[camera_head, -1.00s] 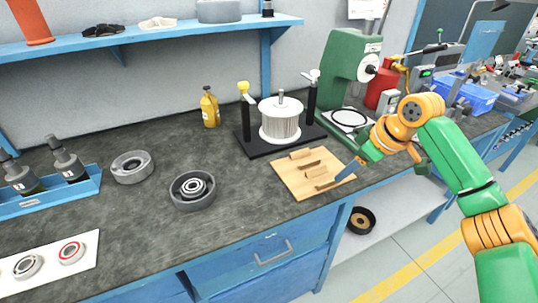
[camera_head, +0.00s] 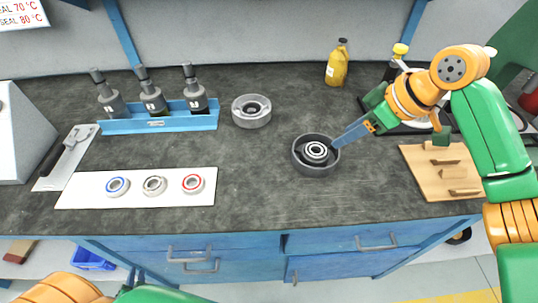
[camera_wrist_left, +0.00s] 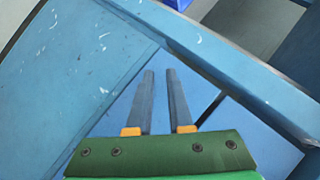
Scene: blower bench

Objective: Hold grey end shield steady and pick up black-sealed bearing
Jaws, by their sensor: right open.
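A dark grey round end shield (camera_head: 301,165), with pale rings at its centre, sits on the bench. My right gripper (camera_head: 338,144) is open with its fingertips at the shield's right rim; contact is unclear. A lighter grey round part (camera_head: 251,118) stands further back. Several bearings lie on a white strip (camera_head: 84,199): a blue-ringed one (camera_head: 117,186), the dark-ringed bearing (camera_head: 154,186) in the middle, and a red-ringed one (camera_head: 193,184). My left gripper (camera_wrist_left: 160,72) is open and empty in the left wrist view, against blue bench panels; the head view shows only part of my left arm.
A blue rack (camera_head: 160,124) with several grey tools stands behind the strip. A wooden block (camera_head: 425,180) is at the right, and a yellow bottle (camera_head: 337,65) at the back. The bench's front edge (camera_head: 270,228) is between my left arm and the strip. The middle bench is mostly clear.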

